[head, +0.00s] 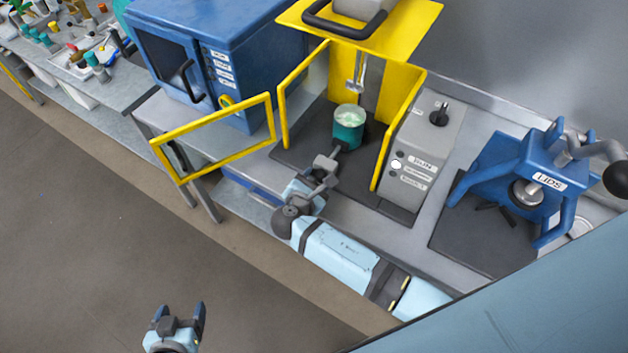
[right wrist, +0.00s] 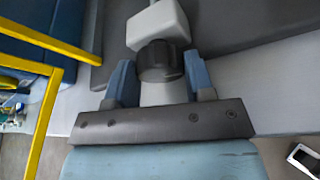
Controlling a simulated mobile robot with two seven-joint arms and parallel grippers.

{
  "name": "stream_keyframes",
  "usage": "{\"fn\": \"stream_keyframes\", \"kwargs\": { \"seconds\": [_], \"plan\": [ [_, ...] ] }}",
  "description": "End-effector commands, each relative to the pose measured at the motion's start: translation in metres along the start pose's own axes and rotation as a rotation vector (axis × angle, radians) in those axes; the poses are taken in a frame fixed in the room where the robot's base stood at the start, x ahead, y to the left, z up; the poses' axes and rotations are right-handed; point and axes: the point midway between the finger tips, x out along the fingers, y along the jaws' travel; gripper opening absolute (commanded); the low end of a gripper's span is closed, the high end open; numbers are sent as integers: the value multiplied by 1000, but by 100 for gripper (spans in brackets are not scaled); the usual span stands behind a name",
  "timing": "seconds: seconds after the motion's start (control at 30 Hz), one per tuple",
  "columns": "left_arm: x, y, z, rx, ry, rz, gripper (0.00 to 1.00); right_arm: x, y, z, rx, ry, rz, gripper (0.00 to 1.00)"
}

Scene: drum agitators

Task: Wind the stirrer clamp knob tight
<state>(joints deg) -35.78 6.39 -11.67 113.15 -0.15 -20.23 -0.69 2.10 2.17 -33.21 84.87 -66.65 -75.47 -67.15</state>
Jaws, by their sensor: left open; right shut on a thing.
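The stirrer clamp is a pale grey block (head: 325,163) in front of a green drum (head: 348,130) in the yellow-framed station. In the right wrist view, its dark round knob (right wrist: 160,62) sits below the pale block (right wrist: 157,26). My right gripper (head: 308,185) reaches in from the front. The knob is mostly hidden in the head view. My left gripper (head: 178,318) is open and empty, over the floor at the lower left.
The yellow door (head: 215,140) stands open left of my right arm. A grey control box (head: 425,150) is right of the drum. A blue oven (head: 215,60) stands left, a blue lid press (head: 515,180) right. The floor around my left gripper is clear.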

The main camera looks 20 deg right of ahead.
Motion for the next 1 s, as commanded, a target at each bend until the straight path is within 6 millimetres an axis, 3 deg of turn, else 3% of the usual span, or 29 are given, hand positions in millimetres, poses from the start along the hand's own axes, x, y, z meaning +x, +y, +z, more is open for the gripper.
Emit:
{"fn": "stream_keyframes", "kwargs": {
  "seconds": [0.4, 1.0],
  "plan": [
    [6, -2, 14, 28, -1, 11, 75, 2, -3, -1, 247, -2, 102, 25],
    [9, 2, 16, 20, -2, 14, 75, 1, -3, 0, 315, -3, 130, 25]
  ]
}}
